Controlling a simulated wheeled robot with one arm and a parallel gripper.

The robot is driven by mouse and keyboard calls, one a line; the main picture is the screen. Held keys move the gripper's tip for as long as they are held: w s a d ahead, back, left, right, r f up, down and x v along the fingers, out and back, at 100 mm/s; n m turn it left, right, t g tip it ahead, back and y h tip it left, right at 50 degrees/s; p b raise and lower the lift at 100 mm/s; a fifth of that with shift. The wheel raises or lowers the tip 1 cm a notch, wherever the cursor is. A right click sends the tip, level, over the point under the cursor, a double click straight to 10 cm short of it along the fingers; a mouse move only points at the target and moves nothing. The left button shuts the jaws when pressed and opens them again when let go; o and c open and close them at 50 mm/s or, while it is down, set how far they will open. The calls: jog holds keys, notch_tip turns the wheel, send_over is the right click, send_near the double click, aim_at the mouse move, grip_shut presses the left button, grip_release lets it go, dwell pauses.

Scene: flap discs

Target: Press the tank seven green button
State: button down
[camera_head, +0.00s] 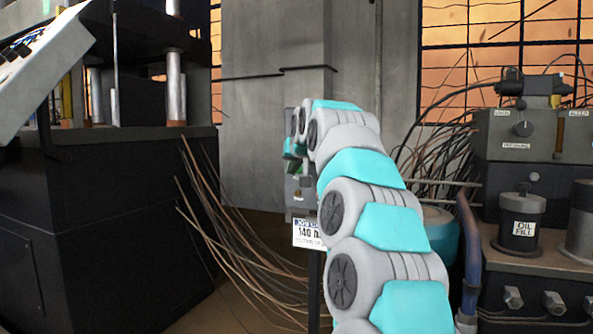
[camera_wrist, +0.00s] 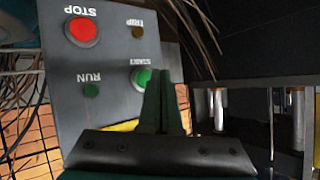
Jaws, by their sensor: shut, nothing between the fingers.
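A grey control panel (camera_wrist: 105,55) fills the upper left of the wrist view, upside down. It has a red STOP button (camera_wrist: 82,30), a brownish TRIP light (camera_wrist: 137,32), a green START button (camera_wrist: 141,78) and a smaller green RUN light (camera_wrist: 91,90). No tank seven label can be read. My gripper (camera_wrist: 162,80) is shut and empty. Its fingertips appear right beside the START button and cover part of its right edge; whether they touch it I cannot tell. In the head view my arm hides most of the panel.
A sign reading 140 (camera_head: 308,233) hangs on a dark post (camera_head: 314,290) below the panel. Loose cables (camera_head: 235,250) droop at the left beside a big dark press (camera_head: 125,220). An oil unit (camera_head: 530,130) with an OIL FILL cap (camera_head: 522,220) stands at the right.

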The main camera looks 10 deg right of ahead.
jog(key=shift+w+d, duration=0.1)
jog(key=shift+w, duration=0.05)
jog(key=shift+w+d+p, duration=0.15)
jog(key=shift+w+p, duration=0.05)
jog(key=shift+p, duration=0.2)
jog(key=shift+w+d+p, duration=0.3)
jog(key=shift+w+p, duration=0.1)
dwell(1.0)
jog(key=shift+s, duration=0.1)
jog(key=shift+s+a+b, duration=0.5)
jog(key=shift+s+b, duration=0.1)
jog(key=shift+s+a, duration=0.1)
jog(key=shift+s+a+b, duration=0.65)
jog(key=shift+s+a, duration=0.05)
jog(key=shift+s, duration=0.3)
jog(key=shift+s+a+b, duration=0.6)
jog(key=shift+s+a, duration=0.1)
jog(key=shift+s, duration=0.25)
